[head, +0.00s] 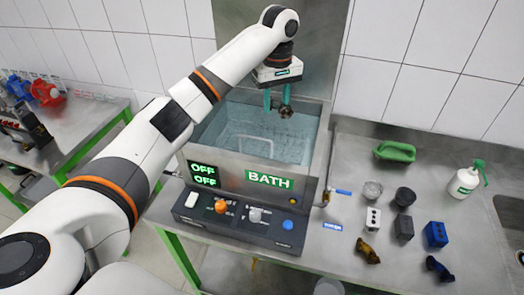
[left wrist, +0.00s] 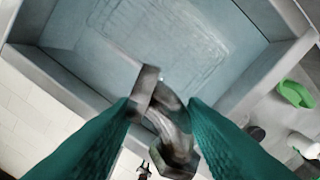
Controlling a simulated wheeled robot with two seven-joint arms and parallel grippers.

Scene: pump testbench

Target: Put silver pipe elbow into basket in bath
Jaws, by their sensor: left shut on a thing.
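The silver pipe elbow (head: 286,109) is between the teal fingers of my left gripper (head: 277,101), which is shut on it. The gripper holds it above the open water bath (head: 324,150), towards its back right. In the left wrist view the elbow (left wrist: 172,125) sits between the fingertips, one flanged end up and the other bent down to the right. The basket (head: 240,136) shows as a faint wire outline under the water; in the left wrist view its grid (left wrist: 165,42) lies beyond the elbow. My right gripper is not in view.
On the right counter are a green object (head: 394,152), a spray bottle (head: 465,182), blocks, cylinders, a brass elbow (head: 367,253) and a blue elbow (head: 438,268). A tiled wall stands behind.

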